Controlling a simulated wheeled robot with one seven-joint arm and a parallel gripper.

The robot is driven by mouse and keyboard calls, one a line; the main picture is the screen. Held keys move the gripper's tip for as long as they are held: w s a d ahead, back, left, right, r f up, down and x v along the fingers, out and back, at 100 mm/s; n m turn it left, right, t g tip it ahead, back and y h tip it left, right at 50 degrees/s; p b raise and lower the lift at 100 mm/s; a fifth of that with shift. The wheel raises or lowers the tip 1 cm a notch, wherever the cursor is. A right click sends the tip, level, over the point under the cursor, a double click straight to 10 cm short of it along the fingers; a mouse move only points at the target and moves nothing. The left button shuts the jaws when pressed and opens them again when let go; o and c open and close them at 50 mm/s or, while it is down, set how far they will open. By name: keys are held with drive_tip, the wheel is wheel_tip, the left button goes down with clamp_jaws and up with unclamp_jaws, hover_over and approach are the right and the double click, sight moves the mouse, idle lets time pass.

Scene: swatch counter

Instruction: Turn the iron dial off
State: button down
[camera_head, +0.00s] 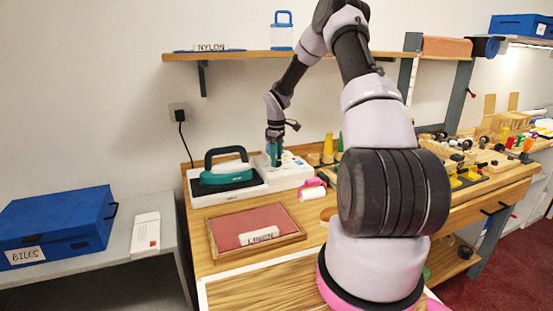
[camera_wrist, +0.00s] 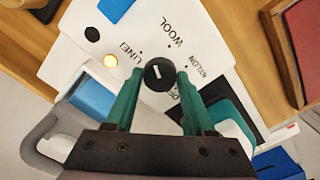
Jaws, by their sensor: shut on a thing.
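The black round dial (camera_wrist: 160,74) sits on a white panel (camera_wrist: 190,35) with the words LINEN, WOOL, NYLON and a partly covered OFF around it. A short white mark shows on the dial; which label it points to is hard to tell. My gripper (camera_wrist: 158,80) has its green fingers on either side of the dial and is shut on it. In the head view my gripper (camera_head: 275,152) reaches down onto the white panel (camera_head: 294,174), and the dial is hidden there. The teal iron (camera_head: 228,177) with a dark handle rests on its stand left of the panel.
An amber lamp (camera_wrist: 92,34) shows on the panel. A pink-and-white roller (camera_head: 312,190) lies in front of it. A red pad in a wooden frame (camera_head: 254,222) lies nearer, with a LINEN label. A blue BILLS box (camera_head: 60,225) stands at left. A shelf (camera_head: 240,56) hangs above.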

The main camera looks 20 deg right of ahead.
drive_tip(key=m, duration=0.3)
drive_tip(key=shift+m, duration=0.4)
drive_tip(key=m, duration=0.3)
drive_tip(key=shift+m, duration=0.3)
drive_tip(key=m, duration=0.3)
drive_tip(key=shift+m, duration=0.3)
drive_tip(key=m, duration=0.4)
drive_tip(key=shift+m, duration=0.3)
drive_tip(key=m, duration=0.3)
drive_tip(key=shift+m, duration=0.3)
drive_tip(key=m, duration=0.8)
drive_tip(key=shift+m, duration=1.9)
